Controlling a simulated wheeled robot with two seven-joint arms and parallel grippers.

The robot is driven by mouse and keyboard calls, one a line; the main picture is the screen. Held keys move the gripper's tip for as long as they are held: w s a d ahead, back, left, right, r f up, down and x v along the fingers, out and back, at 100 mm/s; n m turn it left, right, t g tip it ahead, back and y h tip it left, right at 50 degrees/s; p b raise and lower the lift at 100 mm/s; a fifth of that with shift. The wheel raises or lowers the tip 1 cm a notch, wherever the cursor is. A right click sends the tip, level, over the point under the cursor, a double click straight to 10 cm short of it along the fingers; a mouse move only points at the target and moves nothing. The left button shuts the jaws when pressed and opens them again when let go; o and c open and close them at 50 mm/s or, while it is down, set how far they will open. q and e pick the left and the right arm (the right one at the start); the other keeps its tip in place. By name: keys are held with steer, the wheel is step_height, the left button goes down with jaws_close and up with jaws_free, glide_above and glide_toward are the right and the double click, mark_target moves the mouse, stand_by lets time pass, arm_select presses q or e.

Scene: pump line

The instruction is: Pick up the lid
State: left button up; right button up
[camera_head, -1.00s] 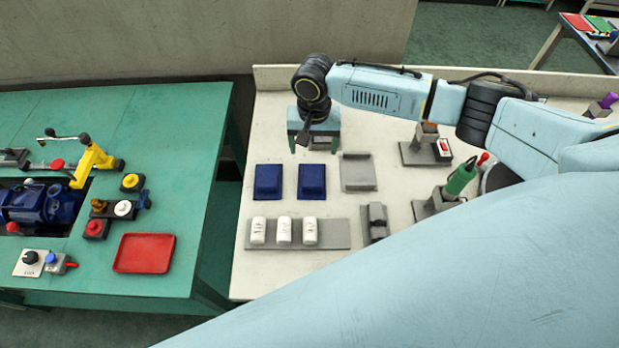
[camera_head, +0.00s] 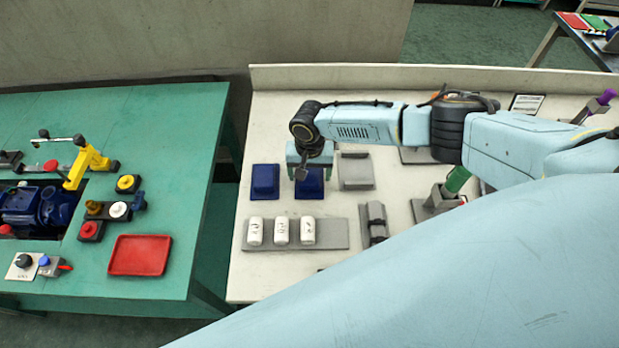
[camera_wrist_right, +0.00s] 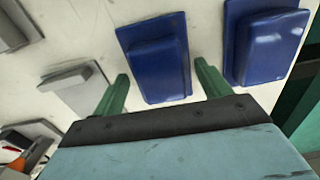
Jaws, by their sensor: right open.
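Two blue lid-like blocks with raised middles lie side by side on the pale table, the left one (camera_head: 265,182) clear and the right one (camera_head: 310,188) partly hidden by my right gripper (camera_head: 312,172). In the right wrist view, the open green fingers (camera_wrist_right: 161,84) straddle the near end of this right blue block (camera_wrist_right: 155,62), one on each side, with nothing held. The other blue block (camera_wrist_right: 268,42) lies to the right there, outside the fingers. I cannot tell how high the fingertips are above the table. My left gripper is not in view.
A grey holder (camera_head: 355,170) stands right of the blue blocks. A grey strip (camera_head: 338,234) with white pieces (camera_head: 281,231) and a grey block (camera_head: 374,222) lie in front. A green-handled tool (camera_head: 456,180) stands further right. A green table (camera_head: 180,130) with a red tray (camera_head: 140,255) is at left.

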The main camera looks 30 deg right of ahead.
steer(key=c, duration=1.1)
steer(key=shift+r, duration=0.15)
